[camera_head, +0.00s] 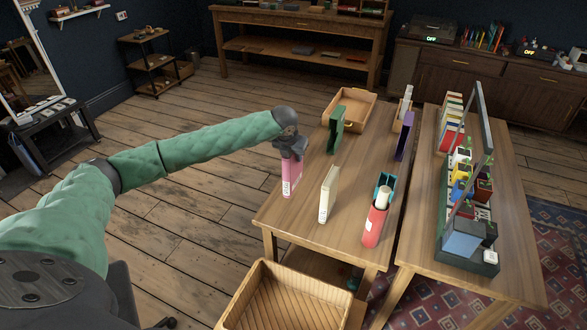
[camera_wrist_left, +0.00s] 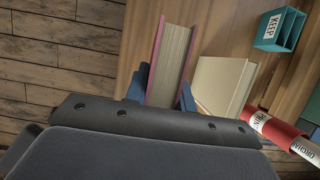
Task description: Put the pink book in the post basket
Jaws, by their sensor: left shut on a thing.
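The pink book (camera_head: 291,180) is upright near the left edge of the near wooden table (camera_head: 275,215). My left gripper (camera_head: 291,153) comes down on its top and is shut on it. In the left wrist view the pink book (camera_wrist_left: 172,62) shows its covers and pale pages between the two fingers of the gripper (camera_wrist_left: 163,92). I cannot tell whether its bottom touches the table. A wooden basket (camera_head: 237,300) stands low at the front, and a wooden tray (camera_head: 332,102) sits at the table's back. No post label is readable on either. My right gripper is not in view.
A cream book (camera_head: 328,194) stands close right of the pink one. A green book (camera_head: 337,130), a purple book (camera_head: 405,140), a red holder (camera_head: 374,226) and a teal holder marked KEEP (camera_wrist_left: 278,30) are also there. A second table (camera_head: 421,200) carries a filled rack.

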